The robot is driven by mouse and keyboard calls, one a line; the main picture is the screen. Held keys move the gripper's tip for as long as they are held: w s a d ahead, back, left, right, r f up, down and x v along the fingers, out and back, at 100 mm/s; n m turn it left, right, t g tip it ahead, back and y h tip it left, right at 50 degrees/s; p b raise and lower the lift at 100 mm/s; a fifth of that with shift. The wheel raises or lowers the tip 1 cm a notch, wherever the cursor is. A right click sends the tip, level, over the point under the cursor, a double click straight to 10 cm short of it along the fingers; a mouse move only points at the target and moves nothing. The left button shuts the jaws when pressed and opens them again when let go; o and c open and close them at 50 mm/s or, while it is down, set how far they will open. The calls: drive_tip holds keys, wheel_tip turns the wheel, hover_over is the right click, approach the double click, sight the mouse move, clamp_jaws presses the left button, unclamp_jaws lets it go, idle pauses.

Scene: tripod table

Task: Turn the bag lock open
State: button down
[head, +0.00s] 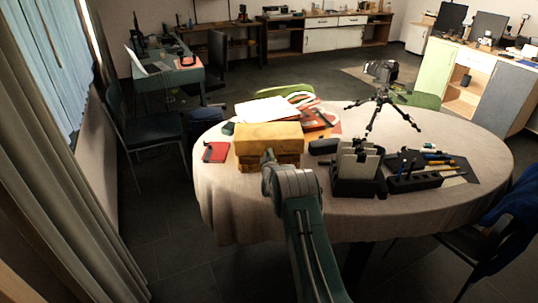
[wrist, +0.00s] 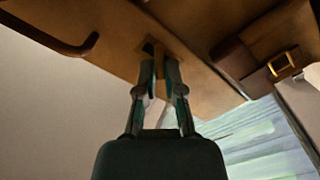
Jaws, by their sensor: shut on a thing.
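A tan-yellow bag (head: 268,135) sits on the round table, in the middle-left of the head view. In the wrist view its brown leather front (wrist: 112,62) fills the upper part of the picture. My gripper (wrist: 159,68) reaches up to this face. Its two fingers are close together, shut on the small bag lock (wrist: 150,46). The fingertips cover most of the lock, so its angle is hard to tell.
In the wrist view, a dark curved strap (wrist: 72,46) is at upper left and a gold buckle (wrist: 282,66) at right. On the table (head: 235,205), a black holder (head: 358,187) and a tripod (head: 380,105) stand right of the bag. A red item (head: 215,152) lies left.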

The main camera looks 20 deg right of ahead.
drive_tip(key=n, duration=0.6)
drive_tip(key=f+n, duration=0.1)
drive_tip(key=n, duration=0.2)
drive_tip(key=shift+a, duration=0.2)
drive_tip(key=shift+n, duration=0.3)
drive_tip(key=c, duration=0.8)
unclamp_jaws()
drive_tip(key=shift+f, duration=0.1)
drive_tip(key=shift+o, duration=0.2)
drive_tip(key=shift+r, duration=0.2)
